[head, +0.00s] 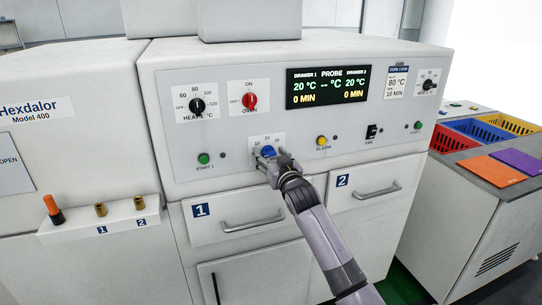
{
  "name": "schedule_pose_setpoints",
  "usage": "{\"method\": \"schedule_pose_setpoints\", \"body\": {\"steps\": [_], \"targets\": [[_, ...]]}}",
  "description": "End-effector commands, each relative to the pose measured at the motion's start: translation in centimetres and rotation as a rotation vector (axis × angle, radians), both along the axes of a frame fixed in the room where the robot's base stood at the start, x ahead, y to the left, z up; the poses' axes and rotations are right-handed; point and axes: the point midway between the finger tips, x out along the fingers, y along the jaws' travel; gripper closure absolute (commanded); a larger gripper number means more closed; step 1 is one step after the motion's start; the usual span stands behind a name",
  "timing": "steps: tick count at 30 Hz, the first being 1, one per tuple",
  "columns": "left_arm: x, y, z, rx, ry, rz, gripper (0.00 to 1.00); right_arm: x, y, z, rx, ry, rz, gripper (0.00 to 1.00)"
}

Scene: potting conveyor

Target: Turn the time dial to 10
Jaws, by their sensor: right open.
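The time dial is a blue knob (268,152) on a small white plate at the lower middle of the machine's front panel. Small numbers show above it; 20 is at the top, with 10 to its left. My right gripper (268,159) is at the dial, its open fingers on either side of the knob. I cannot tell whether the fingers touch it. The dial's pointer is too small and too covered to read. My left gripper is not in view.
The heat knob (197,105), red oven knob (249,101) and display (327,87) are above the dial. The green start button (203,158) and yellow alarm button (322,141) flank it. Drawer handles (253,221) stick out below. Coloured crates (470,137) stand at the right.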

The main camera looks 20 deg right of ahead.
Motion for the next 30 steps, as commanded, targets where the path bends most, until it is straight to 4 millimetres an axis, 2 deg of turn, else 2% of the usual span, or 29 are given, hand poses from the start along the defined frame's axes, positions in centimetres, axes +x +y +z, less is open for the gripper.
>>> {"method": "schedule_pose_setpoints", "body": {"steps": [3,24,30], "targets": [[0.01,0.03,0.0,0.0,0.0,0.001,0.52,-0.01,0.02,0.0,0.0,0.0,0.0,0.46],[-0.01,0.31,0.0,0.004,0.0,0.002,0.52,-0.04,0.01,-0.02,0.0,0.001,0.0,0.92],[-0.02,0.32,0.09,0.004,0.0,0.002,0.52,-0.04,0.01,-0.01,0.012,0.001,0.0,0.93]]}}
